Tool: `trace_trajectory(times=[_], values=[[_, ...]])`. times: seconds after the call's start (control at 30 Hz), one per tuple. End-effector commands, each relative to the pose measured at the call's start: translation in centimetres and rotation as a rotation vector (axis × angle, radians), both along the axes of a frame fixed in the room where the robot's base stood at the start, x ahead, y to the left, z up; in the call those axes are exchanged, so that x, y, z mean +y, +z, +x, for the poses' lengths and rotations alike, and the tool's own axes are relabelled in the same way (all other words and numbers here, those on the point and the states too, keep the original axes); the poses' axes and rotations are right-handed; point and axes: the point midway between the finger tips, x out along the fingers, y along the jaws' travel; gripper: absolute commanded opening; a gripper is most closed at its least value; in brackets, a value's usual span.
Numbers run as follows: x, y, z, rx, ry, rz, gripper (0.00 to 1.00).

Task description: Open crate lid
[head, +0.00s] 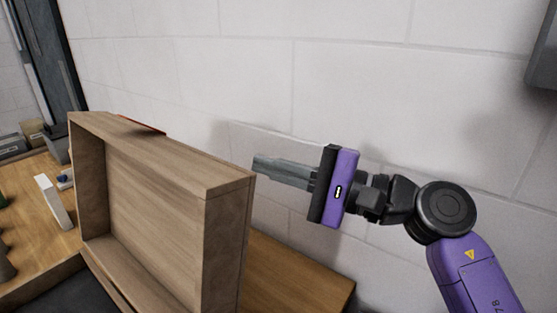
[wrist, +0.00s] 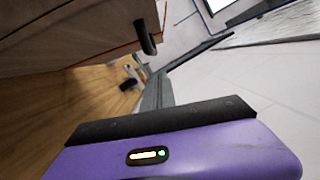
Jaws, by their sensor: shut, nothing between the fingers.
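The wooden crate lid (head: 150,160) stands raised, near upright, in the head view, with its hollow inner side facing left. Part of the crate (head: 40,278) with a dark interior shows below it at the lower left. The lid also fills the upper left of the wrist view (wrist: 70,40). My gripper (head: 262,164) is shut and empty. Its fingers point left, close to the lid's right upper corner; I cannot tell if they touch it. In the wrist view the fingers (wrist: 155,88) run past the lid's side. A dark rounded piece (wrist: 145,38) sticks out near the wooden face.
A white brick wall (head: 340,80) stands close behind the lid and my arm. The wooden table (head: 295,275) shows bare at the right of the lid. A white block (head: 53,201) and other small items lie on the table at the left.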

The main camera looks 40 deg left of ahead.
Motion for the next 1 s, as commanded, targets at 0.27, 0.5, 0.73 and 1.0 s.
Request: trace_trajectory(times=[0.27,0.5,0.73,1.0], values=[[5.4,0.8,-1.9,0.001,0.003,-0.002,0.00],[5.6,1.8,-4.6,0.000,0.001,0.001,0.00],[5.5,1.8,-5.8,0.001,0.003,-0.002,0.00],[5.5,1.7,-5.9,0.001,0.001,-0.001,0.00]])
